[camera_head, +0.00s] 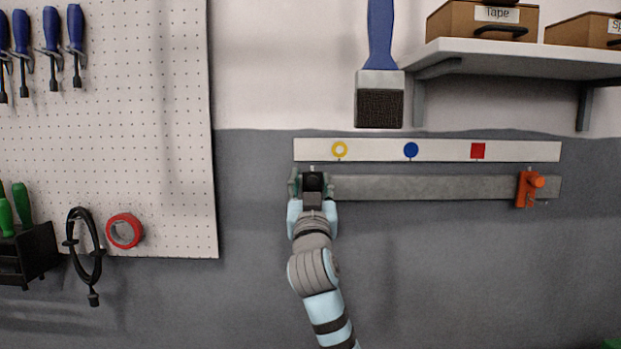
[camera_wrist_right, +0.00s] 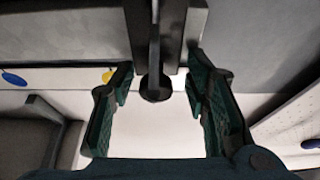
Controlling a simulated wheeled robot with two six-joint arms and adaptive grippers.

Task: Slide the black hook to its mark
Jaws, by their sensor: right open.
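In the head view my right gripper (camera_head: 312,182) is at the rail's left end, left of below the yellow ring, and largely hides the hook. My left gripper is out of view.
An orange hook (camera_head: 530,188) sits near the rail's right end. A blue-handled brush (camera_head: 380,85) hangs above the strip. A shelf (camera_head: 520,62) with boxes is at upper right. A pegboard (camera_head: 150,150) with tools is at left. The rail between is clear.

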